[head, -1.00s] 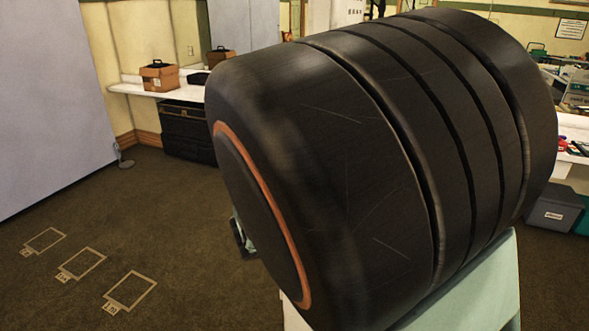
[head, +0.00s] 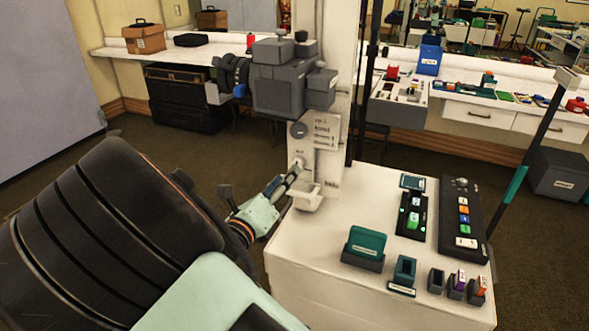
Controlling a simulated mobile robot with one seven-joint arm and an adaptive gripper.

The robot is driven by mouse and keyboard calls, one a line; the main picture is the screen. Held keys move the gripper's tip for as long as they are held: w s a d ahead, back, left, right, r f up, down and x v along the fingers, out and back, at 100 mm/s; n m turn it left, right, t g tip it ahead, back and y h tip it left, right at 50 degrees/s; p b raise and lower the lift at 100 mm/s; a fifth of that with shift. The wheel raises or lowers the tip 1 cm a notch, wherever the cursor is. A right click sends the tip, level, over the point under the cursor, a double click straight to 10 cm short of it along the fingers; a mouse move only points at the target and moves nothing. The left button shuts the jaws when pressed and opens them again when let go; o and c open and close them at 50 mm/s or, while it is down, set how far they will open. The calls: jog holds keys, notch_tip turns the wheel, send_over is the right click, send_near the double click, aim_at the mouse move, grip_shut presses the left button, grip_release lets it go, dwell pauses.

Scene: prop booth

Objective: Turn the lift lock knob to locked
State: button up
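A white upright column (head: 318,182) stands at the back of a white cart. A round grey knob (head: 298,130) sits on its front face, beside a small printed label (head: 325,131) whose words are too small to read. A smaller pale fitting (head: 300,161) is lower on the same face, just above a white bracket. My gripper (head: 296,170) reaches in from the left, with its dark fingertips at or very near this lower fitting. Whether they touch or grip it is too small to tell. I cannot read which fitting is the lift lock knob.
A grey camera-like device (head: 279,88) is mounted on the column above my gripper. The cart top (head: 345,205) carries a black button panel (head: 462,215), a smaller switch box (head: 412,215) and several small holders. A dark post stands right of the column. Carpet lies clear at left.

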aim_at(298, 163)
jog(key=x, duration=0.5)
jog(key=shift+w+d, duration=0.1)
jog(key=shift+w, duration=0.1)
grip_shut()
